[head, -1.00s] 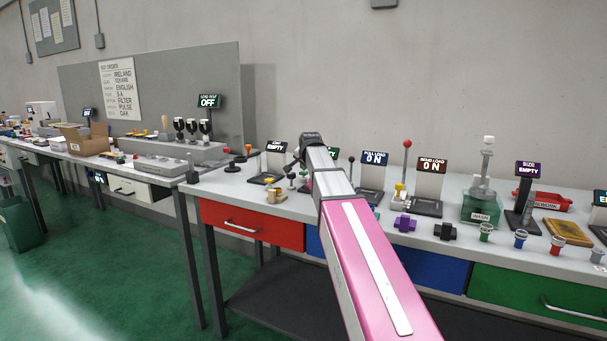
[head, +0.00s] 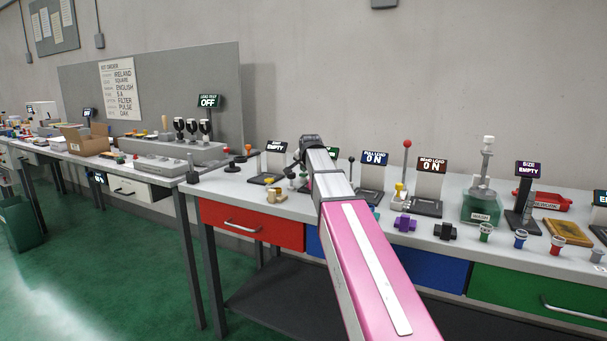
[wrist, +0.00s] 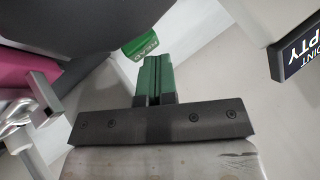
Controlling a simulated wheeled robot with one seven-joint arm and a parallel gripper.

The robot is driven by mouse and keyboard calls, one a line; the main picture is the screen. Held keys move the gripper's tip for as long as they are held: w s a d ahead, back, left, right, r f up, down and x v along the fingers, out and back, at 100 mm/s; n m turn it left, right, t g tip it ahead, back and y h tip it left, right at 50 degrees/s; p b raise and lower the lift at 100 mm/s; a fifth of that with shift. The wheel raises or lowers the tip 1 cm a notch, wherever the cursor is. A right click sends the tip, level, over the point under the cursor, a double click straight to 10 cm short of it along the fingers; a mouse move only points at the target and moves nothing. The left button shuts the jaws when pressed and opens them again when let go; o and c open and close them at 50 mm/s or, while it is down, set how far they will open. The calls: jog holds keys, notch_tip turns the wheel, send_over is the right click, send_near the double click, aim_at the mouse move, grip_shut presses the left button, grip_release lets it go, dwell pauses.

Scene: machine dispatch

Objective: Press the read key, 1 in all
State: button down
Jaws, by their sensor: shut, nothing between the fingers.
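The read key shows in the wrist view as a green piece (wrist: 141,45) with pale lettering that looks like READ, partly cut off by a dark rounded shape above it. My gripper (wrist: 153,62) is shut and empty, its green fingers together. In the wrist picture the fingertips lie right beside the green piece; I cannot tell whether they touch it. In the head view my arm's dark wrist end is above the bench near the EMPTY display, and the read key is not distinguishable there.
An EMPTY display (head: 277,147) stands left of my wrist; it also shows in the wrist view (wrist: 298,50). Right of my arm are an ON display (head: 375,158), a red-knobbed lever (head: 407,144) and a green wash container (head: 481,206). A red drawer (head: 251,225) is below.

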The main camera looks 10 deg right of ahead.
aim_at(305, 174)
jog(key=shift+r, duration=0.95)
jog(key=shift+r, duration=0.1)
jog(key=shift+r, duration=2.45)
